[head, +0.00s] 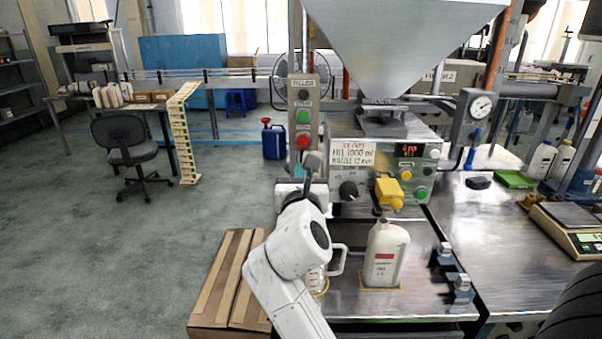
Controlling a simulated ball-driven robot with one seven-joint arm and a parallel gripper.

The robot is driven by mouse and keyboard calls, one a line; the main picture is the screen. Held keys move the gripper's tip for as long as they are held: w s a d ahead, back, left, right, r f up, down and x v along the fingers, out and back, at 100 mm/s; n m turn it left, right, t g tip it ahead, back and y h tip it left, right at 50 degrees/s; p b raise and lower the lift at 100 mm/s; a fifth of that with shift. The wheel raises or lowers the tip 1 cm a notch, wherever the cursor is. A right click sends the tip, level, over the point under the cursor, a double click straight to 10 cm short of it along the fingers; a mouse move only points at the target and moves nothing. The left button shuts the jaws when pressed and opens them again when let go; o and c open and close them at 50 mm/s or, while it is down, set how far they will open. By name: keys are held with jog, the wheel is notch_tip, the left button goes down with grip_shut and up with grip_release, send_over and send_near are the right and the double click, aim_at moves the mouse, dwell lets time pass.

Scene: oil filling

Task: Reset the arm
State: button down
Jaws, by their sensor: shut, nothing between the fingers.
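My white arm rises from the bottom middle of the head view. My gripper (312,162) is at its top, small and partly hidden by my wrist; it is shut and empty. It is in front of the left edge of the filling machine (350,178), left of the panel's black knob. A white bottle with a red-marked label (385,256) stands upright on the metal table beneath the yellow nozzle (389,192). A clear jug with a pale handle (340,262) is beside it, mostly hidden behind my arm.
The green and red button post (303,120) stands close behind my gripper. A large metal hopper (395,45) hangs above the machine. Dark clamps (445,258) sit right of the bottle. A cardboard box (215,290) stands left of the table. Open floor lies to the left.

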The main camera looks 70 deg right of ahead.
dwell(0.3)
jog(key=s+a+f+m+g+y, duration=0.1)
jog(key=a+f+m+y, duration=0.45)
jog(key=f, duration=0.55)
jog(key=s+a+f+m+y, duration=0.1)
jog(key=a+f+m+y, duration=0.45)
jog(key=f, duration=0.55)
jog(key=s+a+f+m+g+y, duration=0.5)
jog(key=s+a+f+m, duration=0.7)
jog(key=a, duration=0.4)
notch_tip(320, 180, down, 2)
jog(key=shift+s+m+y, duration=0.3)
jog(key=shift+s, duration=0.4)
